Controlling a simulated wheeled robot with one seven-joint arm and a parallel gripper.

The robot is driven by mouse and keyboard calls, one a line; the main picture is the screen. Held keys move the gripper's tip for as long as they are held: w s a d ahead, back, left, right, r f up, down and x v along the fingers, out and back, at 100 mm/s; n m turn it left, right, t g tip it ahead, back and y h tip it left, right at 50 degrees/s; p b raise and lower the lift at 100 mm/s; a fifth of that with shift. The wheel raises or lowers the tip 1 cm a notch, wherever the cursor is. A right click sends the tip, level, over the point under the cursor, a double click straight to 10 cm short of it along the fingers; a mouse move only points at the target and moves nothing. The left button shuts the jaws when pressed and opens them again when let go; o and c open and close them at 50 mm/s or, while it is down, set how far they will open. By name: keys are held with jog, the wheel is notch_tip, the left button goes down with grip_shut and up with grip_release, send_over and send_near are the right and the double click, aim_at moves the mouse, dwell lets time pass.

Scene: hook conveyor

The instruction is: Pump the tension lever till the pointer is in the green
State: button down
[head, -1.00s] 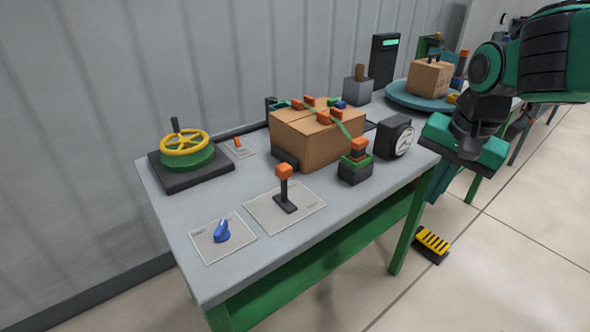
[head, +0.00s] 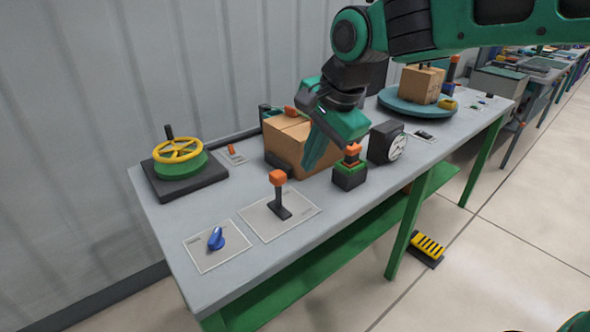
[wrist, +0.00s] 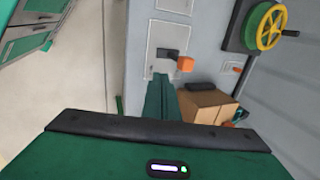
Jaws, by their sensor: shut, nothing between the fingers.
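An upright black lever with an orange knob (head: 279,180) stands on a pale plate at the front of the bench. It also shows in the wrist view (wrist: 184,64), just beyond my fingertips. A round white dial in a black housing (head: 380,143) stands further right; its pointer and any green zone are too small to read. My gripper (head: 309,164) is shut and empty, its fingers pointing down in front of the cardboard box. In the head view it is right of the lever and apart from it. The shut fingers also show in the wrist view (wrist: 160,82).
A cardboard box (head: 283,139) is partly hidden behind my gripper. A black-and-green block with an orange top (head: 350,170) stands close to its right. A yellow handwheel (head: 178,151) and a blue knob (head: 216,238) are at left. A yellow-striped pedal (head: 428,248) lies on the floor.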

send_near(278, 191)
notch_tip(278, 191, down, 4)
jog(key=s+d, duration=0.3)
jog(key=shift+w+a+r, duration=0.2)
jog(key=shift+w+a, duration=0.4)
jog(key=shift+w, duration=0.3)
jog(key=shift+w+a+r, duration=0.15)
jog(key=shift+w+a, duration=0.45)
jog(key=shift+w, duration=0.35)
jog(key=shift+w+d, duration=0.1)
jog(key=shift+w, duration=0.05)
